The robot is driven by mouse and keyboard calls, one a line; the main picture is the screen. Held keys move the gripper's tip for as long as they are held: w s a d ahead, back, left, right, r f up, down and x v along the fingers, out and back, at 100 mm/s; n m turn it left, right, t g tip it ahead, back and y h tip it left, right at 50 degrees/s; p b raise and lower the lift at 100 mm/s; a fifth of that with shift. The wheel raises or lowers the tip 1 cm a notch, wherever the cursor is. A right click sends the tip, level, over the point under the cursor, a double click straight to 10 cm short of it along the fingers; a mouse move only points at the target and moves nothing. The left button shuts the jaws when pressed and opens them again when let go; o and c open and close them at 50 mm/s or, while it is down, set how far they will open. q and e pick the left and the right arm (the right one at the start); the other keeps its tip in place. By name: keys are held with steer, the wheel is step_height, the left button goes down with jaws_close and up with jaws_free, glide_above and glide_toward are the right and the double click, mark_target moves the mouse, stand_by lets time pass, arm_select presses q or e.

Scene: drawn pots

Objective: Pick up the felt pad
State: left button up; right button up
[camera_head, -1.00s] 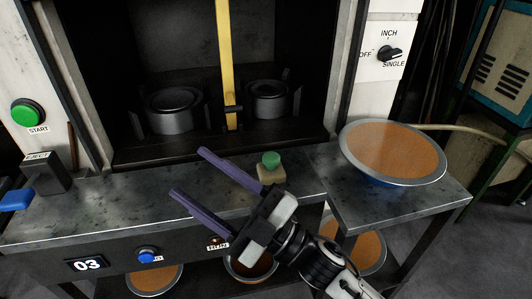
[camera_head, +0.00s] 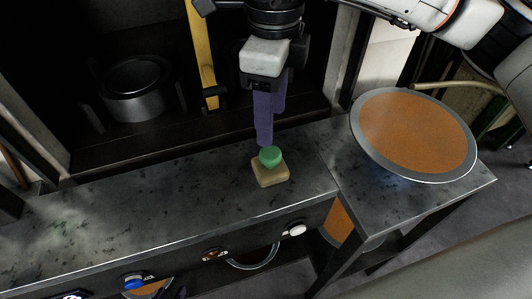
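The felt pad (camera_head: 270,175) is a small beige block with a green round knob on top. It lies on the dark speckled metal ledge in front of the press opening. I cannot tell whether a fingertip touches the knob.
A round pan with an orange-brown inside (camera_head: 415,135) stands on the side shelf to the right. A dark cylindrical die (camera_head: 135,90) and a yellow upright bar (camera_head: 203,60) are in the press opening behind. The ledge (camera_head: 130,215) left of the pad is clear.

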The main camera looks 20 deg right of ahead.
glide_above(271, 153)
steer(key=f, duration=0.4)
steer(key=shift+w+d+f, duration=0.15)
steer(key=shift+w+d, duration=0.05)
steer(key=shift+w, duration=0.1)
steer(key=shift+s+a+f+p, duration=0.15)
steer(key=shift+f+p, duration=0.25)
steer(key=shift+f, duration=0.95)
steer(key=shift+s+a+f+p, duration=0.1)
steer(key=shift+f+p, duration=0.3)
steer(key=shift+f, duration=0.95)
steer(key=c, duration=1.1)
step_height(271, 153, up, 10)
steer(key=shift+r+b, duration=0.1)
steer(key=shift+b, duration=0.5)
steer(key=shift+c, duration=0.3)
steer(key=o, duration=0.5)
arm_select(q)
steer(key=shift+s+r, duration=0.2)
steer(key=shift+s, duration=0.1)
arm_select(e)
steer(key=c, duration=0.4)
